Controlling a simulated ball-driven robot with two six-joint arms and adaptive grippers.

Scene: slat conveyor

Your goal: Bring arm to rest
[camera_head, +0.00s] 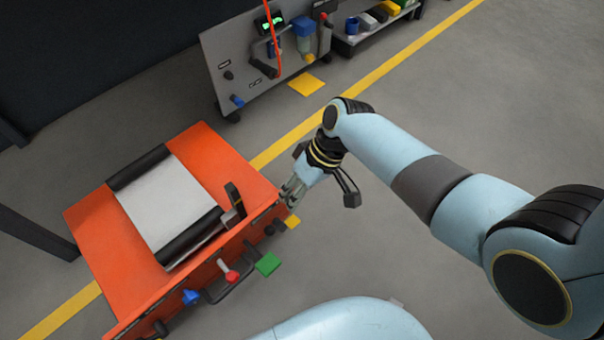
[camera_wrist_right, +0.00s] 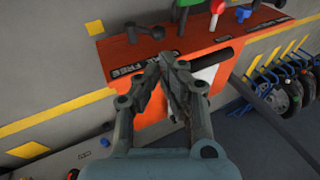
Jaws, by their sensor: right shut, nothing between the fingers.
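My right arm (camera_head: 405,165) comes in from the right side of the head view and is held out over the floor. My right gripper (camera_head: 291,190) is shut and empty, pointing down beside the right end of the orange conveyor (camera_head: 96,222). Whether it touches the conveyor cannot be told. In the right wrist view the closed fingers (camera_wrist_right: 165,64) stand in front of the conveyor's orange front panel (camera_wrist_right: 208,55), hiding part of it and its lettering. My left gripper is not in view.
The conveyor carries a pale belt (camera_head: 170,200), a black lever (camera_head: 235,198) and a red knob (camera_head: 231,276). A grey panel cart (camera_head: 235,60) and a low shelf (camera_head: 372,32) stand at the back. The floor (camera_head: 470,100) behind my arm is clear.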

